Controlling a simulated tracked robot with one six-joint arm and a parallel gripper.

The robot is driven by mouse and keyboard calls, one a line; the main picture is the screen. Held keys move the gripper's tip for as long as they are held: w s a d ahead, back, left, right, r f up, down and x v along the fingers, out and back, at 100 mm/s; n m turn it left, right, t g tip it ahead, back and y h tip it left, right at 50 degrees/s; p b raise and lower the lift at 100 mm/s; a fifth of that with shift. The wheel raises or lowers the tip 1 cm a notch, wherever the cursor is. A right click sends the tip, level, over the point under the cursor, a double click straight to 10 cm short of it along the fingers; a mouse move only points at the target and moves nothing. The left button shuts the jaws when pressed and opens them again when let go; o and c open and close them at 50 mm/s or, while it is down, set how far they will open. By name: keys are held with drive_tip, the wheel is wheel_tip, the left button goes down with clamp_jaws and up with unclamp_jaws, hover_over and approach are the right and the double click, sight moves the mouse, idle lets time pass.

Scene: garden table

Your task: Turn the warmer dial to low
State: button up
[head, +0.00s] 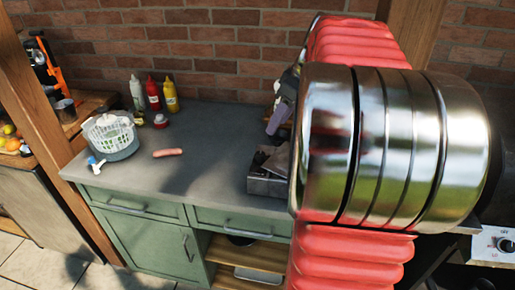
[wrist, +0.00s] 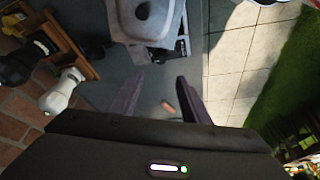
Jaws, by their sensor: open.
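A white panel with a dark dial (head: 505,244) shows at the right edge of the head view, partly cut off by the frame. It appears to be the warmer dial; its markings and setting are too small to read. My arm hides much of the area beside it. My gripper (wrist: 160,77) is open and empty in the wrist view, with its two purple-grey fingers apart. One finger seems to show left of my arm in the head view, well away from the dial. I cannot make out the dial in the wrist view.
A sausage (head: 168,152) lies on the grey counter (head: 205,165). A white basket (head: 108,133) and several bottles (head: 153,95) stand at the left. A metal box (head: 268,181) sits beside my arm. A wooden post (head: 50,130) rises at left.

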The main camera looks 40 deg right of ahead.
sight(261, 153)
drive_tip(key=shift+f, duration=0.1)
drive_tip(key=x, duration=1.3)
drive_tip(key=shift+w+f, duration=0.2)
drive_tip(key=shift+f, duration=0.05)
drive_tip(key=shift+c, duration=0.2)
drive_tip(key=c, duration=1)
drive_tip(key=shift+a+m, duration=0.1)
drive_tip(key=shift+m, duration=0.3)
drive_tip(key=m+h, duration=0.2)
drive_tip(key=m, duration=0.2)
drive_tip(key=shift+a+m, duration=0.15)
drive_tip(key=shift+m, duration=0.25)
drive_tip(key=shift+w+a+m+g+h, duration=0.15)
drive_tip(key=shift+m+h, duration=0.4)
drive_tip(key=shift+m, duration=0.9)
drive_tip(key=shift+s+m+g+h, duration=0.1)
drive_tip(key=shift+m+g+h, duration=0.3)
drive_tip(key=shift+m, duration=1.05)
drive_tip(key=shift+m+h, duration=0.25)
drive_tip(key=shift+m, duration=0.05)
